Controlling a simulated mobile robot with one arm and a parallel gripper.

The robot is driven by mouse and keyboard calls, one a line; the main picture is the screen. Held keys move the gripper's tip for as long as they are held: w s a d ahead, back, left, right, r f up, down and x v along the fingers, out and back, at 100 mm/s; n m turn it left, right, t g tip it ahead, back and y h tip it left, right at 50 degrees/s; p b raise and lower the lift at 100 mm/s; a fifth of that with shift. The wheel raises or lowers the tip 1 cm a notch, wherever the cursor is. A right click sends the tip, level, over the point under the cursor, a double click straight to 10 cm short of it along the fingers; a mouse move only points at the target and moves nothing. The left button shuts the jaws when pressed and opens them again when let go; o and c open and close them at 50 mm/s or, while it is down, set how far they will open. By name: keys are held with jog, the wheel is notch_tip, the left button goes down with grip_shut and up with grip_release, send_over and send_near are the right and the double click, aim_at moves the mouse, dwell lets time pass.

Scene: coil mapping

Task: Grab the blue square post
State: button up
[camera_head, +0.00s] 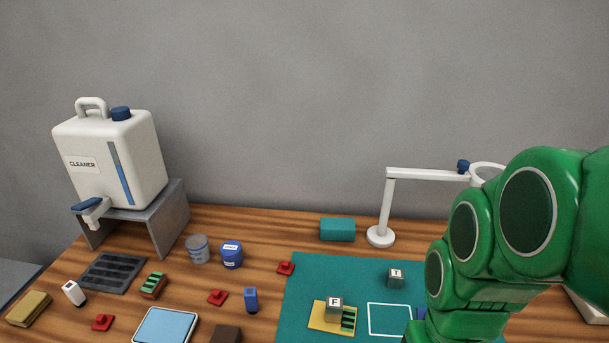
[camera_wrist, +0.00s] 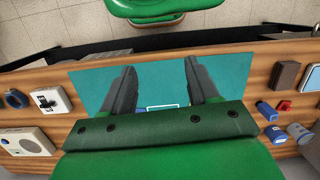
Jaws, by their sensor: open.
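A small blue square post (camera_head: 251,300) stands upright on the wooden table, just left of the teal mat (camera_head: 300,279) in the head view. In the wrist view a blue piece (camera_wrist: 267,111) that looks like it lies right of the mat. My gripper (camera_wrist: 163,76) is open and empty over the mat, its two dark fingers wide apart, with the post outside them. In the head view my green arm covers the mat's right part, and the fingers are hidden. Another blue piece (camera_head: 421,313) shows partly beside my arm.
Near the post are a red piece (camera_head: 218,297), a brown block (camera_head: 227,333), a light blue pad (camera_head: 166,327) and a blue jar (camera_head: 232,254). The mat holds a yellow plate (camera_head: 318,322) with an F cube and a T cube (camera_head: 396,278). A white lamp (camera_head: 388,205) stands behind.

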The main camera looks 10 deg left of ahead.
jog(key=w+a+f+n+y, duration=0.2)
jog(key=w+a+n+y, duration=0.2)
jog(key=w+a+n, duration=0.6)
jog(key=n+y, duration=0.7)
jog(key=n, duration=0.2)
send_over(245, 298)
jog(key=w+d, duration=0.1)
jog(key=d, duration=0.1)
jog(key=shift+g, duration=0.3)
notch_tip(245, 298, down, 7)
jog(key=shift+d+f, duration=0.15)
jog(key=shift+w+a+f+y, duration=0.25)
jog(key=shift+w+f+y, duration=0.05)
jog(key=shift+w+f, duration=0.15)
jog(key=shift+f, duration=2.55)
jog(key=f, duration=0.1)
jog(key=a+f, duration=0.1)
jog(key=shift+s+a+f, duration=0.25)
jog(key=shift+a+f, duration=0.05)
jog(key=shift+f, duration=0.1)
jog(key=shift+a+f, duration=0.25)
jog(key=shift+a, duration=0.25)
